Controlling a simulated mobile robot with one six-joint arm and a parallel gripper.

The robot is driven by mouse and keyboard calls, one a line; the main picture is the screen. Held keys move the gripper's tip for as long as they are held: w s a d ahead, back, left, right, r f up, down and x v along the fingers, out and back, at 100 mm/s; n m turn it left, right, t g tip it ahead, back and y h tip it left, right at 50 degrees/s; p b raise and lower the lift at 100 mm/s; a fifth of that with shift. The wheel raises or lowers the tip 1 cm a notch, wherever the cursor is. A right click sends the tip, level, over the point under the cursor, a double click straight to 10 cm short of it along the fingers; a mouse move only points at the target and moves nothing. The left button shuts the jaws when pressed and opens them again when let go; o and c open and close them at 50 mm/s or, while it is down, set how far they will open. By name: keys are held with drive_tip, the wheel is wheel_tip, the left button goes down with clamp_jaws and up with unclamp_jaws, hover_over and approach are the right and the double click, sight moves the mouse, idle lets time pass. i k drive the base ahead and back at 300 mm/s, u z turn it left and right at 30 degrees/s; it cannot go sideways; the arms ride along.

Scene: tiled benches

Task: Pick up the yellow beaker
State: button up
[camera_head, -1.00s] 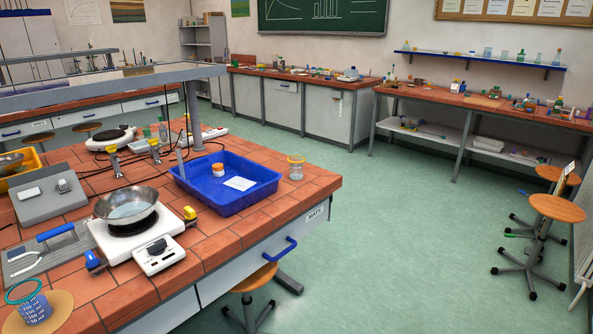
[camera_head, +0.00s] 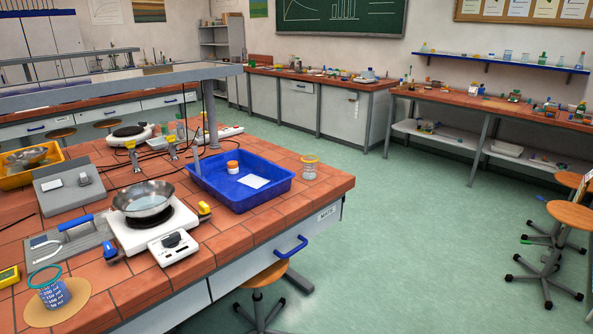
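A small clear beaker with a yellow-orange rim (camera_head: 309,172) stands upright on the tiled bench (camera_head: 330,184) near its right corner, just right of the blue tray. It is the only beaker I see with a yellow rim. Another beaker, with a teal rim and blue markings (camera_head: 53,294), stands on a round tan mat at the front left. My gripper is not in view.
The blue tray (camera_head: 205,190) holds an orange-and-white jar (camera_head: 233,168) and a white card. A pan (camera_head: 142,200) sits on a white hot plate beside a white scale (camera_head: 173,248). A grey shelf frame (camera_head: 150,83) spans the bench.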

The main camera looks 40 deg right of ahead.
sight(309, 172)
drive_tip(key=z, duration=1.45)
drive_tip(key=k, duration=0.1)
drive_tip(key=u, duration=2.7)
drive_tip(key=k, duration=0.2)
drive_tip(key=u, duration=2.2)
drive_tip(key=k, duration=1.4)
drive_tip(key=z, duration=0.05)
